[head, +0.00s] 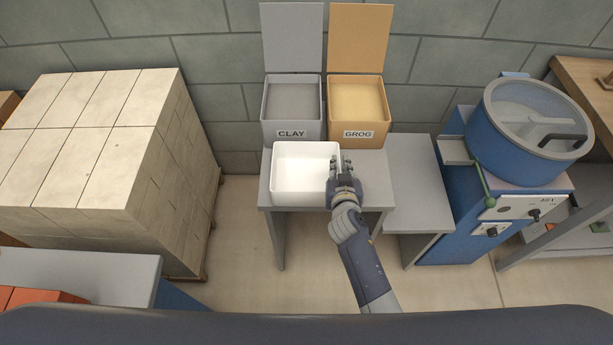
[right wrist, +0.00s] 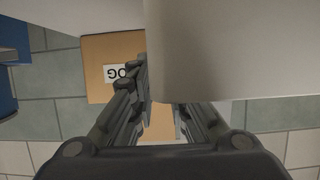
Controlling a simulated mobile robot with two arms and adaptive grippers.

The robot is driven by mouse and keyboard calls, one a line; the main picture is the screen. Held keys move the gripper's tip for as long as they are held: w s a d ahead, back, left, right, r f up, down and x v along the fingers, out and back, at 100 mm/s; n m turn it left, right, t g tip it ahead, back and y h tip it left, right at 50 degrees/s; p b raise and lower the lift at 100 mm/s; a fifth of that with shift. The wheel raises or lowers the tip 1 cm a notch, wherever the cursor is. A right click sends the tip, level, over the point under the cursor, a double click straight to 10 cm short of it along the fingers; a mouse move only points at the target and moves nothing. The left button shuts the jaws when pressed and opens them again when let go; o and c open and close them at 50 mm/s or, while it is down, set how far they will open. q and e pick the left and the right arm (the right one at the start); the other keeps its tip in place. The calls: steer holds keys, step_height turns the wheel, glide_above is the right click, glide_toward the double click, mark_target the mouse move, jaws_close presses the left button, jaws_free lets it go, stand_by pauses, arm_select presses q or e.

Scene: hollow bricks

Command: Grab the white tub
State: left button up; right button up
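The white tub (head: 305,185) is an open, empty-looking box. It stands upright on a grey table, in front of the CLAY and GROG bins. My right gripper (head: 341,164) is at the tub's right wall, pointing toward the back, with its fingers around the rim and some space between them. In the right wrist view, the tub (right wrist: 235,50) fills the upper right and hides the tip of one finger; the other finger lies along the tub's edge. Whether the fingers touch the wall is hard to tell. My left gripper is not in view.
The grey CLAY bin (head: 292,132) and orange GROG bin (head: 358,133) stand close behind the tub, lids up. A blue machine (head: 520,150) is at right, a pallet of pale bricks (head: 95,150) at left. The floor in front of the table is clear.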

steer(key=shift+w+d+f, duration=0.1)
steer(key=shift+w+f, duration=0.05)
steer(key=shift+w, duration=0.05)
jaws_close()
